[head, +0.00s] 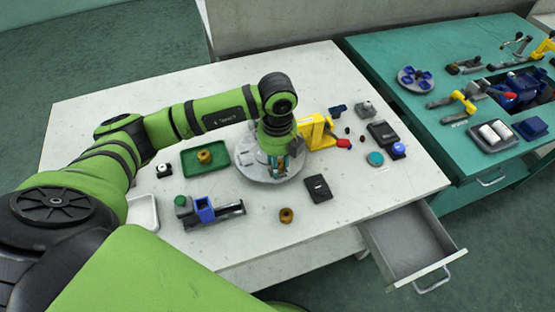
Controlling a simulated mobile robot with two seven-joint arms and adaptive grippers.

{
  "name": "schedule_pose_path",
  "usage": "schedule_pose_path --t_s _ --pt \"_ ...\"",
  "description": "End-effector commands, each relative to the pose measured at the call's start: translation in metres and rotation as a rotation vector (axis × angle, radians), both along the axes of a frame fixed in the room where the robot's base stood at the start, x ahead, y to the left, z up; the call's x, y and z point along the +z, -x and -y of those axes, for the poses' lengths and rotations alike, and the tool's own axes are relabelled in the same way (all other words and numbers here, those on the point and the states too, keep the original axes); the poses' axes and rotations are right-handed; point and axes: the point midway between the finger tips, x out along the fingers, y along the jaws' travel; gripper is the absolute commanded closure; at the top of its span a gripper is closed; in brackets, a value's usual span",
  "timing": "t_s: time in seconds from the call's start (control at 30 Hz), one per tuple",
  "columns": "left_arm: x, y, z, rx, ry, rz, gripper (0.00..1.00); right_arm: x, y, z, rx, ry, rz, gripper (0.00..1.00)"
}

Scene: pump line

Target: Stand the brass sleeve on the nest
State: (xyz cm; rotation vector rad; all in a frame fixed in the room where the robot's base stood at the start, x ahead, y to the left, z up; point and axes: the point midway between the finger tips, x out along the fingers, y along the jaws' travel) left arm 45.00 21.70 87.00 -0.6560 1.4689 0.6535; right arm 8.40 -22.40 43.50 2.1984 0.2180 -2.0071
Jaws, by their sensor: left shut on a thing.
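My left gripper (281,170) points down over the round grey plate (249,169) near the middle of the white table. It is shut on a small brass-coloured thing, which looks like the brass sleeve (282,167); the fingers and wrist hide most of it. I cannot tell whether it touches the plate or which part of the plate is the nest. Another brass-coloured round piece (286,215) stands on the table in front of the plate. A further one (204,156) lies in the green tray (190,171) on the left. My right gripper is out of view.
A yellow fixture with a red tip (317,132) stands close right of the gripper. A blue and grey vice (212,211) is at the front left, a dark flat box (318,188) at the front. An open drawer (410,243) juts out at the right. A green bench (450,150) adjoins.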

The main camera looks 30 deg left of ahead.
Motion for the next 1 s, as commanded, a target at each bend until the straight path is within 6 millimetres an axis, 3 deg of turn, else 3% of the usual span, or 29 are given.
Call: schedule_pose_path --t_s 0.9,0.93,0.97,1.0 --pt "-0.0041 -0.0001 -0.0001 0.000 0.000 0.000 0.92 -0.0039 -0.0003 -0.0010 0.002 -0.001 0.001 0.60" --pt "-0.0041 -0.0001 -0.0001 0.000 0.000 0.000 0.57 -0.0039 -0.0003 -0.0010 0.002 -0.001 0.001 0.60" --pt "-0.0041 -0.0001 -0.0001 0.000 0.000 0.000 0.45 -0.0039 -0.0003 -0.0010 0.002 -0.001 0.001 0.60" --pt "-0.0042 0.0000 0.0000 0.000 0.000 0.000 0.41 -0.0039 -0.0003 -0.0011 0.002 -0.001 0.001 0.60"
